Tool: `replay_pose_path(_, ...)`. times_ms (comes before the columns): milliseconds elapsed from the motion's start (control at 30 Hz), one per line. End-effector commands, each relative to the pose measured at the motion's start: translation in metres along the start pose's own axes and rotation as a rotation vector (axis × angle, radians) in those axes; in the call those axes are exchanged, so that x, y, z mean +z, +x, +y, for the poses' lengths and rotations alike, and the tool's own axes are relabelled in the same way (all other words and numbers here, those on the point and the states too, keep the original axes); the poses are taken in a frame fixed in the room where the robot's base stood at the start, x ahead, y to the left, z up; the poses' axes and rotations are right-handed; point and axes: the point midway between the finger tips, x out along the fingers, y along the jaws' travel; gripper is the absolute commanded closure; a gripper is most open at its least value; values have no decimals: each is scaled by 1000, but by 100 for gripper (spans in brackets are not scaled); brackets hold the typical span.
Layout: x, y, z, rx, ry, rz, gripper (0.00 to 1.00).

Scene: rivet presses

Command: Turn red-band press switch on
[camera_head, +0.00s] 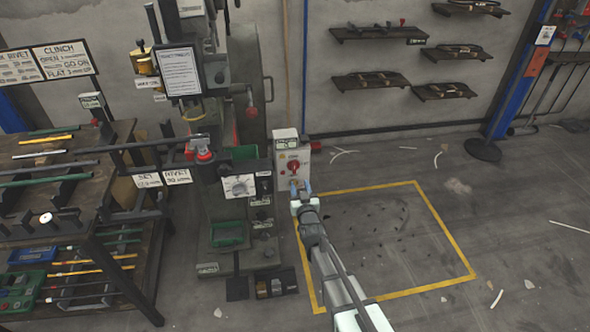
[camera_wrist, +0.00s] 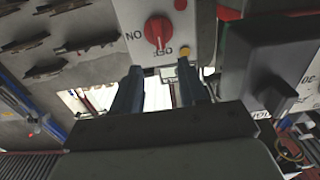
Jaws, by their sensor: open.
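A pale control box (camera_head: 291,160) with a red rotary switch (camera_head: 293,167) is fixed at the right side of the press (camera_head: 225,120). In the wrist view the red switch (camera_wrist: 157,31) sits on the box face, its grip roughly upright in the picture. An upside-down ON label is to its left, and a small label below it is hard to read. My gripper (camera_head: 301,187) is open and empty just in front of the box. In the wrist view its fingers (camera_wrist: 158,82) are spread below the switch, apart from it.
A dark switch housing (camera_wrist: 265,60) is close on the right in the wrist view. A rack (camera_head: 75,200) with rods stands left. Floor inside the yellow outline (camera_head: 440,222) is free apart from small debris.

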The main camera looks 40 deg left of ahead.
Motion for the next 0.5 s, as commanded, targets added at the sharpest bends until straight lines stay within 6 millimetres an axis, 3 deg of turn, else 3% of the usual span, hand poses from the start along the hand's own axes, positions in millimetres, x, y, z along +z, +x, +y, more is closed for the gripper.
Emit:
replay_pose_path(100, 1, 25, 0, 0, 0, 1, 57)
replay_pose_path(500, 1, 91, 0, 0, 0, 0, 57)
